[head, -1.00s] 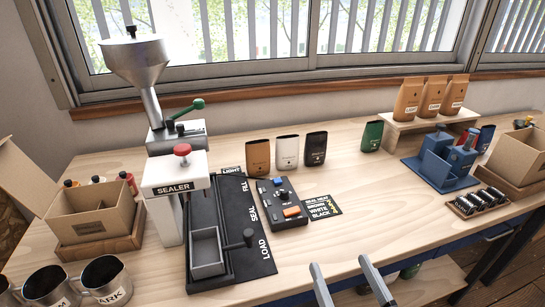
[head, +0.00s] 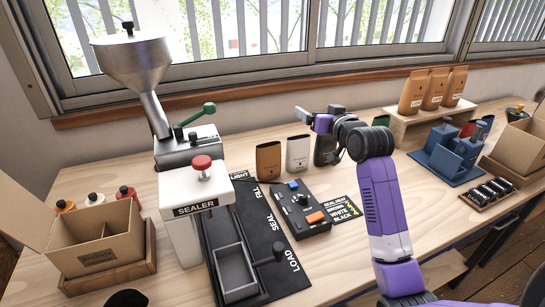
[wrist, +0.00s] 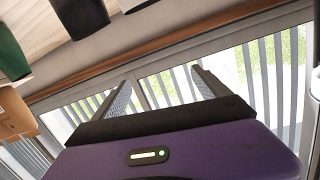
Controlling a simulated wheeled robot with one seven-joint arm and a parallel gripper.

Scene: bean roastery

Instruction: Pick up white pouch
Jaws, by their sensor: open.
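The white pouch (head: 298,153) stands upright on the wooden table, between a brown pouch (head: 269,160) and a black pouch (head: 325,151). My gripper (head: 318,110) is open and empty. In the head view it appears just above the tops of the white and black pouches; its exact depth is hard to tell. In the wrist view its two spread fingers (wrist: 160,78) point toward the window, with nothing between them. The black pouch (wrist: 85,15) shows at the top there, with a pale piece beside it that may be the white pouch. My arm partly covers the black pouch.
The sealer (head: 190,210) with its hopper and lever stands left. A control box (head: 300,207) and label card lie in front of the pouches. A green pouch (head: 381,123), partly hidden by my arm, a shelf of brown pouches (head: 428,113) and a blue fixture (head: 447,155) are right.

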